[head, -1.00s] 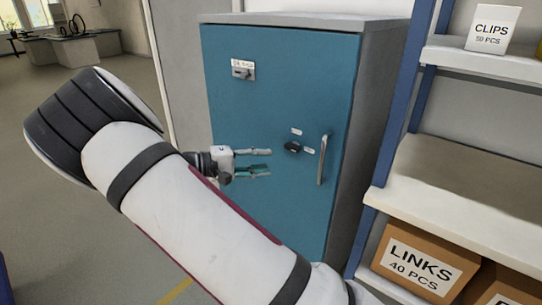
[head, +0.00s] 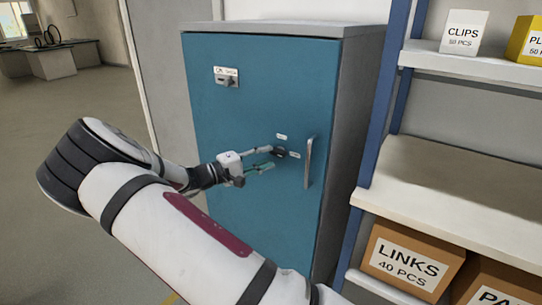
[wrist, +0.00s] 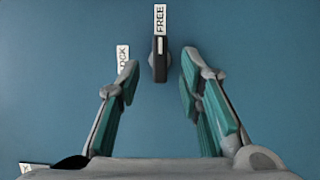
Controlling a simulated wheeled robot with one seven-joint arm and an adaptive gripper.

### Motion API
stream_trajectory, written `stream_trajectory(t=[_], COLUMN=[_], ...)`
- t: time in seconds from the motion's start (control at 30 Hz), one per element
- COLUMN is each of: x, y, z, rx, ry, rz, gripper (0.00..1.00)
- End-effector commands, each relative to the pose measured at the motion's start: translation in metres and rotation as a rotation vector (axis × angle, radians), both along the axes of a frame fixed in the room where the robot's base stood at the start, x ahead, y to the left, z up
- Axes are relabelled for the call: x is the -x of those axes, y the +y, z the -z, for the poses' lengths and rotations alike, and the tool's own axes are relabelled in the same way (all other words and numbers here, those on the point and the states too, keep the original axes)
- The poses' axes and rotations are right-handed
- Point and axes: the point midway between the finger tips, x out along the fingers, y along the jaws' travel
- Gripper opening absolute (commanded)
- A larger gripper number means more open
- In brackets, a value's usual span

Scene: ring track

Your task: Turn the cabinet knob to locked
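The blue cabinet door (head: 232,125) is shut. Its dark knob (head: 280,151) sits left of the door handle; in the wrist view the knob (wrist: 160,60) points at the FREE label (wrist: 160,20). The LOCK label (wrist: 123,60) is to the left, partly hidden by a finger. My gripper (head: 271,158) is at the knob in the head view. In the wrist view my gripper (wrist: 158,85) is open, with one finger on each side of the knob and a visible gap to both. I cannot tell how deep the fingers reach around it.
A vertical metal handle (head: 309,162) is right of the knob. A small labelled fitting (head: 227,77) is higher on the door. A shelf (head: 450,195) with labelled boxes, among them the LINKS box (head: 410,262), stands to the right. Open floor lies to the left.

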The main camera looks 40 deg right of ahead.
Motion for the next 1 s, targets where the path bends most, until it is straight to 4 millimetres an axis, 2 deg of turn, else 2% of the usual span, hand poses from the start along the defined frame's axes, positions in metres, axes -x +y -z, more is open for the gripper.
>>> stream_trajectory(t=[0.2,0.57,0.7,0.73,1.0], x=[0.001,0.001,0.001,0.001,0.001], y=[-0.023,-0.027,-0.027,-0.027,-0.027], z=[0.0,0.0,0.0,0.0,0.001], rx=[0.0,-0.001,-0.001,-0.001,0.001], ry=[0.0,0.0,0.0,0.0,0.006], rz=[0.001,0.0,0.0,0.0,0.0], gripper=[0.33,0.33,0.04,0.0,0.0])
